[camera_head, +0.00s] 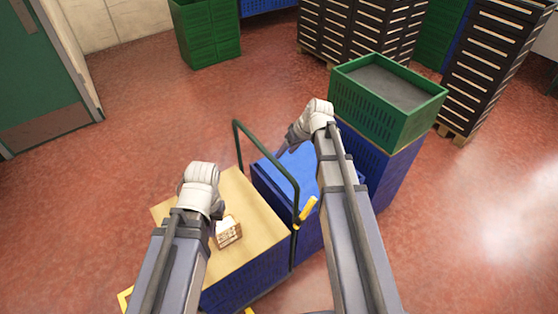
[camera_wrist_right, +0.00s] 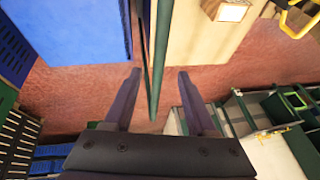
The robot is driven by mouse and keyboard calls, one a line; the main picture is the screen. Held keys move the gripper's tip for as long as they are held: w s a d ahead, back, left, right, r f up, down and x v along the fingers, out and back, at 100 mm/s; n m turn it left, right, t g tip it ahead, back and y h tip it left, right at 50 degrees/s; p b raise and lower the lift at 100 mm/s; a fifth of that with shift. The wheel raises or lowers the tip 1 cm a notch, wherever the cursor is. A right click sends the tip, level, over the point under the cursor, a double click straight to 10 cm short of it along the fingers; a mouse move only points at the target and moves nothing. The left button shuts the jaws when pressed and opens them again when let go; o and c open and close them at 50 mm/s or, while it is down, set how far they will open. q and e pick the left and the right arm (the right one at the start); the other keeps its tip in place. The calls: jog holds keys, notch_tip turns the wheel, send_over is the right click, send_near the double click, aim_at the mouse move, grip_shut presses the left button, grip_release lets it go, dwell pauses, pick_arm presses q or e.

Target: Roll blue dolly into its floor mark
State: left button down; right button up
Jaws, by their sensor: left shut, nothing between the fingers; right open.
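A blue crate stack (camera_head: 287,172) stands beside a dark green push bar (camera_head: 266,150); they look like the blue dolly, whose wheels are hidden. The bar also shows in the right wrist view (camera_wrist_right: 150,60), running between my right gripper's open fingers (camera_wrist_right: 160,73); contact cannot be told. In the head view my right gripper (camera_head: 288,146) is over the bar and the blue stack. My left gripper (camera_head: 200,180) is shut and empty above the wooden top, its fingertips mostly hidden. Yellow lines (camera_head: 125,297) on the floor at lower left may be a floor mark, largely covered.
A wooden-topped blue unit (camera_head: 240,190) with a small box (camera_head: 229,232) stands left of the bar. A yellow handle (camera_head: 307,210) is near the bar. A green crate (camera_head: 385,100) on blue crates stands close right. Dark stacks (camera_head: 365,30) are behind. Floor at left is clear.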

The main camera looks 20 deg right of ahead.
aim_at(278, 162)
jog(key=b+x, duration=0.6)
jog(key=x, duration=0.1)
jog(key=shift+f, duration=0.2)
grip_shut()
dwell(1.3)
